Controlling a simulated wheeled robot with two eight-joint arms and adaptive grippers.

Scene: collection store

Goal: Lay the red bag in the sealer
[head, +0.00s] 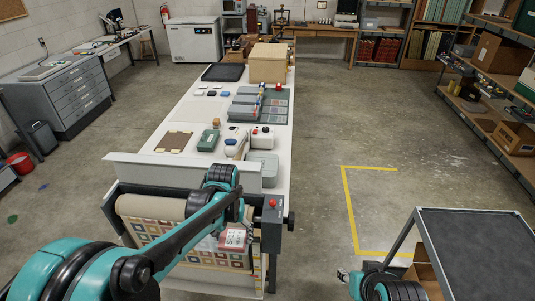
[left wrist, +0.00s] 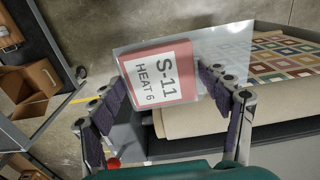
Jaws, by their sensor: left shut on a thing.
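The red bag (head: 233,239) is a clear sleeve with a red panel and a white label. In the left wrist view the bag (left wrist: 158,84) reads "S-11 HEAT 6". My left gripper (left wrist: 165,88) is shut on it, with a dark padded finger on either side. In the head view the bag hangs below my left wrist, in front of the rolled patterned textile at the table's near end. My right gripper (head: 344,276) shows small at the lower right, away from the bag; its fingers are unclear. I cannot tell for certain which device is the sealer.
The long white table (head: 196,122) carries a green case (head: 208,140), a red-and-white device (head: 262,137), grey trays and a cardboard box (head: 268,62). The textile roller (head: 150,207) stands at its near end. A dark-topped cart (head: 480,250) is at right. Floor between is clear.

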